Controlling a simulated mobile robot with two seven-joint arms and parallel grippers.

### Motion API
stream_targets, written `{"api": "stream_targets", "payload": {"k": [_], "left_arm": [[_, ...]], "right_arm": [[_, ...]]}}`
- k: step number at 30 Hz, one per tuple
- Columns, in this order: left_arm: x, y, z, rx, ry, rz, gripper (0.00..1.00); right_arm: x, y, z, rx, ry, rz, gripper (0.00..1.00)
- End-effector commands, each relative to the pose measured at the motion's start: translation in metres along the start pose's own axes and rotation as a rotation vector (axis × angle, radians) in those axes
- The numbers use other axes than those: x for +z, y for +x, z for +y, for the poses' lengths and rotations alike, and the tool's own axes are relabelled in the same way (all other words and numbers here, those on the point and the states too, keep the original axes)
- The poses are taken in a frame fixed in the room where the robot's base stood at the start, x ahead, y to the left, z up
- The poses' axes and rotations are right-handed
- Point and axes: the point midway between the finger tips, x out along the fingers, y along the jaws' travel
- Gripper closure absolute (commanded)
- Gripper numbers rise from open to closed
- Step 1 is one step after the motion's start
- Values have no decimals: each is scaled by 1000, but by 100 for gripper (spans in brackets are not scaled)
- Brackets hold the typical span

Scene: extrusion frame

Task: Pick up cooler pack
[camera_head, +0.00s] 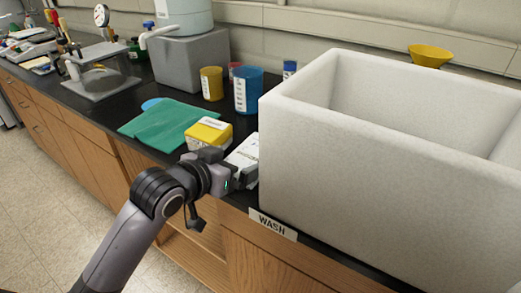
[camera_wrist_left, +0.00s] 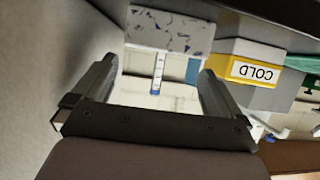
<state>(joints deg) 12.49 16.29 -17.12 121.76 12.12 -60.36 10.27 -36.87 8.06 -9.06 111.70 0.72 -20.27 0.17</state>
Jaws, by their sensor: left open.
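A yellow-topped pack (camera_head: 208,132) with a white label stands on the black counter, left of the white sink. In the left wrist view, which looks upside down, this pack (camera_wrist_left: 250,62) is yellow and grey and its label reads COLD. A pale speckled block (camera_wrist_left: 170,32) stands beside it; it also shows in the head view (camera_head: 243,150), between pack and sink. My left gripper (camera_head: 240,177) is open and empty at the counter's front edge. In the wrist view its fingers (camera_wrist_left: 160,78) point toward the speckled block, with the COLD pack outside them to the right. My right gripper is not in view.
The high white sink (camera_head: 300,150) stands close on the right of my gripper. A green cloth (camera_head: 168,125) lies to the left. Behind are a yellow cup (camera_head: 211,83) and a blue beaker (camera_head: 248,90). A WASH sign (camera_head: 272,224) is on the counter front.

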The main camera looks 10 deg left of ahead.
Motion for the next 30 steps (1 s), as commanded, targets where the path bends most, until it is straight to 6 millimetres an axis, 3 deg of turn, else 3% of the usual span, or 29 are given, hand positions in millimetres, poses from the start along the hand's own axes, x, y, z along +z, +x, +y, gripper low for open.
{"api": "stream_targets", "payload": {"k": [11, 22, 30], "left_arm": [[0, 24, -1, -1, -1, 0, 0], [-1, 63, -3, -1, -1, 0, 0], [0, 72, -3, -1, 0, 0, 0]], "right_arm": [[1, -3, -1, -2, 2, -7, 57], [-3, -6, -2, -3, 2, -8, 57], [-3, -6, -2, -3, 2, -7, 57]]}}
